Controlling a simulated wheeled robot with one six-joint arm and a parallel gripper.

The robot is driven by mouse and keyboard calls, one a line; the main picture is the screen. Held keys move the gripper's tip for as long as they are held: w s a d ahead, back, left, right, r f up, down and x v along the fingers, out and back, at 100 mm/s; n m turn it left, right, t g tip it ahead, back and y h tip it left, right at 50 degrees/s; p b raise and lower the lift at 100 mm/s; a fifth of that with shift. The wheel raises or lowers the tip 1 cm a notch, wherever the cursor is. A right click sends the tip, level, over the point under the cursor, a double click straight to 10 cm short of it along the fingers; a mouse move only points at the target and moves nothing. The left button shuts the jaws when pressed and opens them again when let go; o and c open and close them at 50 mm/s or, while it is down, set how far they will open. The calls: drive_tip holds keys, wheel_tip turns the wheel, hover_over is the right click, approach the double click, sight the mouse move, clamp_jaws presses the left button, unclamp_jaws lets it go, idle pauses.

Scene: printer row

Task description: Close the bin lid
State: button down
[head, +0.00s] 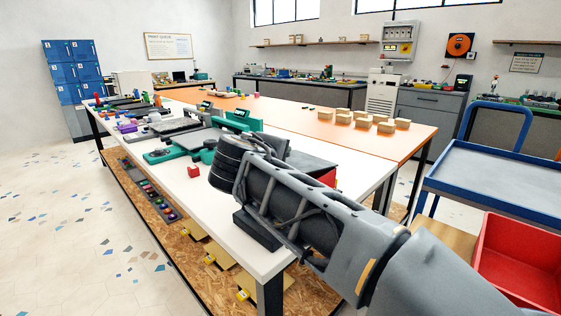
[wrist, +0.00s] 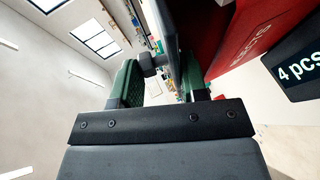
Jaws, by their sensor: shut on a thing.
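The bin (wrist: 222,45) is red, with white lettering on its side, at the right of the wrist view. In the head view a small part of the red bin (head: 328,178) shows behind my arm on the near end of the white table. Its grey lid (wrist: 166,30) is a thin panel seen nearly edge-on in the wrist view, with a dark knob (wrist: 147,62) on it. My gripper (wrist: 157,78), with green-padded fingers, is closed around the lid's knob side. In the head view my arm hides the gripper. How far the lid stands open cannot be told.
A black display (wrist: 298,65) reading "4 pcs" is by the bin. A blue-framed cart (head: 485,172) and red crate (head: 515,265) stand right. Floor at left is clear.

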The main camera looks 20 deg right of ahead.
drive_tip(key=shift+f, duration=0.7)
drive_tip(key=c, duration=1.1)
unclamp_jaws()
drive_tip(key=shift+o, duration=1.1)
drive_tip(key=shift+d, duration=0.15)
drive_tip(key=shift+r, duration=0.1)
drive_tip(key=shift+a, duration=0.25)
drive_tip(key=p+v, duration=0.3)
drive_tip(key=v, duration=1)
drive_tip(key=shift+s+r, duration=0.25)
